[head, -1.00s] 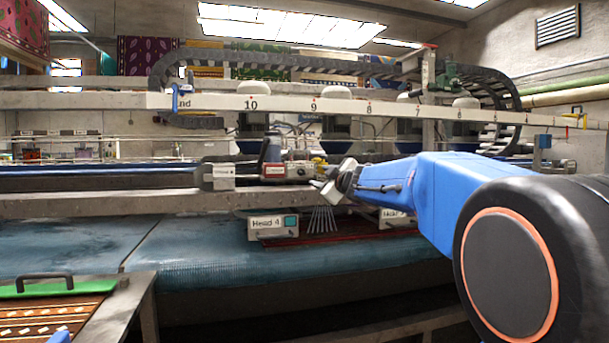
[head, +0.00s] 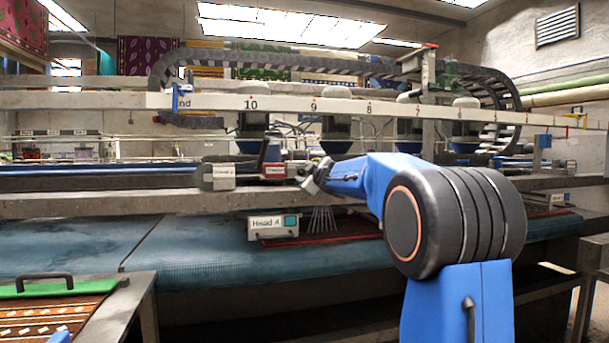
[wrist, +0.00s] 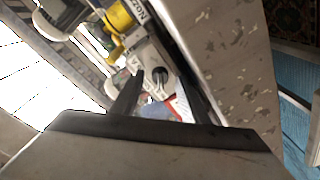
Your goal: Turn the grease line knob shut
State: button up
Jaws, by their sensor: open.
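My gripper (head: 312,176) is over the grey beam in the middle of the head view, just right of a red-labelled block (head: 274,170). In the wrist view my gripper (wrist: 161,88) shows two dark, spread fingers with a gap between them. A pale metal fitting with a dark round centre (wrist: 159,75) shows in that gap, with part of a red-and-white label (wrist: 181,106) below it. I cannot tell whether this fitting is the grease line knob. No contact is visible. The knob cannot be made out clearly in the head view.
A yellow part (wrist: 119,19) and lettered plate lie beyond the fingers. The beam (wrist: 225,65) runs close along their right side. A Head 4 box (head: 272,227) hangs below the beam. A grey labelled box (head: 222,177) stands left. A numbered rail (head: 340,107) crosses above.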

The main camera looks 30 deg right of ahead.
jog(key=shift+w, duration=0.45)
grip_shut()
jog(key=m, duration=0.6)
jog(key=shift+f, duration=0.15)
jog(key=m, duration=0.6)
jog(key=shift+f+t+h, duration=0.1)
jog(key=shift+t+h, duration=0.3)
jog(key=shift+m, duration=0.3)
